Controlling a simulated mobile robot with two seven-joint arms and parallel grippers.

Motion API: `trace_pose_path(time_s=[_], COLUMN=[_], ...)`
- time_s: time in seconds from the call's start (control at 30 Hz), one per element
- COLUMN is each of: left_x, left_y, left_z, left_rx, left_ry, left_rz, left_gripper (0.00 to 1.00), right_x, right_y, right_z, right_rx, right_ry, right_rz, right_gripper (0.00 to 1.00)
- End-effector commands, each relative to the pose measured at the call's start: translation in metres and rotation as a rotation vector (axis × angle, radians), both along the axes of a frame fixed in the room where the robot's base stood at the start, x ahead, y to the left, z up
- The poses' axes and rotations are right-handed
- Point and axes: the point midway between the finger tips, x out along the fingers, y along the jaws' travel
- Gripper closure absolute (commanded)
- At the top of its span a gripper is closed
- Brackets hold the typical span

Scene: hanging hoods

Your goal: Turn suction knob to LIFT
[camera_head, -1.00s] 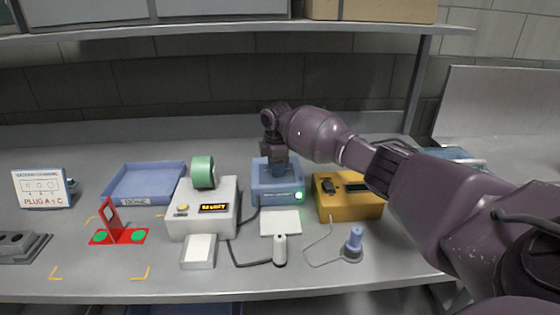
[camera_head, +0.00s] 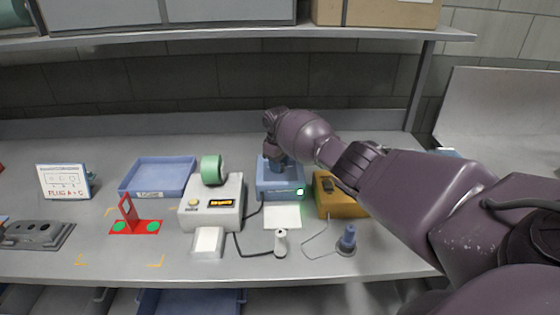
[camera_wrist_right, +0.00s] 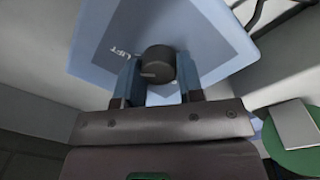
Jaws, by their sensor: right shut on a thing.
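The suction unit is a light-blue box (camera_head: 280,190) at the back middle of the bench, with a lit green lamp on its front. My right gripper (camera_head: 277,158) is over its top; the arm and hand hide the knob in the head view. In the right wrist view, the black round knob (camera_wrist_right: 158,64) sits between the blue fingers of my right gripper (camera_wrist_right: 159,72), which is shut on it. The word LIFT (camera_wrist_right: 121,52) is printed on the panel left of the knob. A pale line on the knob points left, slightly below the word. My left gripper is not in view.
A white device (camera_head: 212,203) with an orange display and a green roll stands left of the blue box. A yellow box (camera_head: 342,205) is close on its right.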

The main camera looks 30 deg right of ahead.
Motion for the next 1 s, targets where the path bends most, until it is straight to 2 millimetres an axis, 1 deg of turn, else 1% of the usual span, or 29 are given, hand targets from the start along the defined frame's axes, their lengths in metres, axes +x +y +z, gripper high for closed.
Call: trace_pose_path(time_s=[0.1,0.33,0.87,0.9,0.97,1.0], left_x=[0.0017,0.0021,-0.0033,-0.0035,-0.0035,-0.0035], left_y=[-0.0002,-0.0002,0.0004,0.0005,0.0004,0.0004], left_z=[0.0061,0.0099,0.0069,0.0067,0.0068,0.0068], left_rx=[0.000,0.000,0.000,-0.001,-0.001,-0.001], left_ry=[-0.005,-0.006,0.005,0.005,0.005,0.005], left_rz=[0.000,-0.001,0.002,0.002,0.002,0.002], left_gripper=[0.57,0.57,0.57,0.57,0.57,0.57], right_x=[-0.0008,-0.0009,-0.0008,-0.0007,-0.0007,-0.0006], right_y=[0.0004,-0.0003,-0.0007,-0.0006,-0.0006,-0.0006], right_z=[0.0002,-0.0008,-0.0015,-0.0015,-0.0013,-0.0012], right_rx=[0.002,0.001,0.000,0.000,0.000,0.000], right_ry=[0.004,0.005,0.003,0.003,0.003,0.002], right_rz=[-0.061,-0.133,-0.154,-0.154,-0.154,-0.153], right_gripper=[0.89,0.89,0.89,0.61,0.51,0.45])
